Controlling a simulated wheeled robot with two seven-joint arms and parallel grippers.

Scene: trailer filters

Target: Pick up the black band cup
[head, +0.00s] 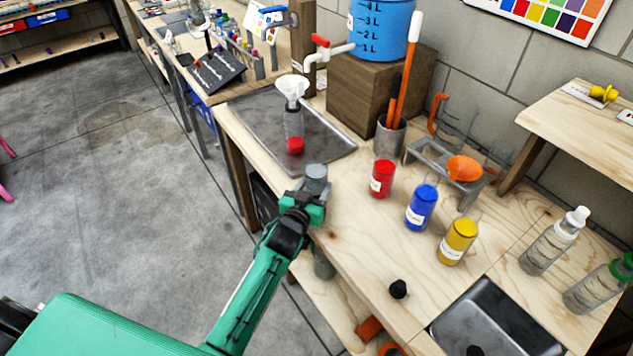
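My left gripper (310,206), green and black, is at the front edge of the wooden bench. A small grey cylindrical cup (316,175) stands at its tip, just beyond or between the fingers. The gripper covers the cup's lower part, so I see no black band on it and cannot tell whether the fingers are closed on it. My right gripper is not in view.
A metal tray (249,110) holds a funnel bottle (294,125) behind the gripper. Red (382,179), blue (421,208) and yellow (458,241) jars stand to the right. A black stopper (398,289) lies near a sink (500,325). The bench between gripper and stopper is clear.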

